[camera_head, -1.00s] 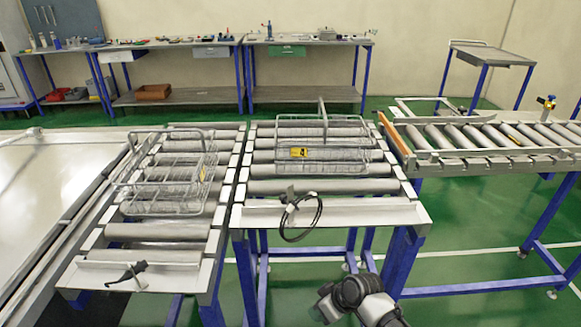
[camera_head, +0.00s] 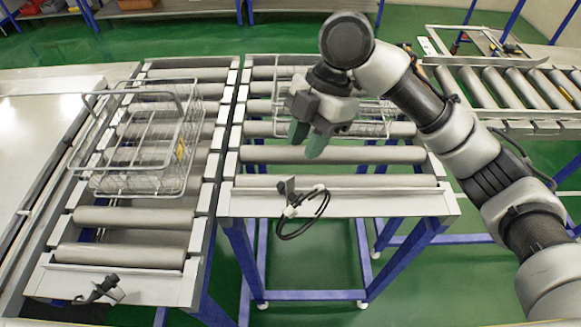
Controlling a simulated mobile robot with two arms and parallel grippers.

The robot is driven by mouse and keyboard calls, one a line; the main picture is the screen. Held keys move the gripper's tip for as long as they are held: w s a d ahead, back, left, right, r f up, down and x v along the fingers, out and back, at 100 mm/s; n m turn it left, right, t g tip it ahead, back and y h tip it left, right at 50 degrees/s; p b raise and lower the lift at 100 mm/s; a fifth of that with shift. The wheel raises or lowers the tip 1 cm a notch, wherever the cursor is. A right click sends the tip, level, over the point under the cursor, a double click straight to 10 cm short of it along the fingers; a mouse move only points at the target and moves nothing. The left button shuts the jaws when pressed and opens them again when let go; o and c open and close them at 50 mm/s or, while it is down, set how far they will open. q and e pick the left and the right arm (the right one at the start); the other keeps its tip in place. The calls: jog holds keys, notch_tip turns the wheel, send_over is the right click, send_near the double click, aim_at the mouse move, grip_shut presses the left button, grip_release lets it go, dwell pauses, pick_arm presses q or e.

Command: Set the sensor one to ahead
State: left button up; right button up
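Two small dark sensor-like devices sit at the front ends of the roller conveyors. One black device (camera_head: 100,289) is on the front plate of the left conveyor. The other device (camera_head: 287,190), with a looped black cable (camera_head: 303,213), is on the front plate of the middle conveyor. I cannot tell which one is sensor one. My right gripper (camera_head: 307,139) points down over the middle conveyor's rollers, behind and above the cabled device. Its two green-tipped fingers stand a little apart with nothing seen between them. My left gripper is out of view.
A wire basket (camera_head: 150,180) rests on the left conveyor. Another basket (camera_head: 376,118) on the middle conveyor is partly hidden behind my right gripper and arm. A third roller conveyor (camera_head: 505,88) stands at the right. Green floor shows between the blue legs.

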aim_at(293, 175)
jog(key=p+x, duration=0.1)
jog(key=x, duration=0.7)
jog(key=shift+s+f, duration=0.1)
jog(key=shift+f, duration=0.15)
jog(key=shift+s+a+f, duration=0.1)
jog(key=shift+a+f, duration=0.1)
jog(key=shift+f, duration=0.2)
jog(key=shift+c, duration=0.2)
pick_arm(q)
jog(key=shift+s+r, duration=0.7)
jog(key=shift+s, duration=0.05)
pick_arm(e)
grip_shut()
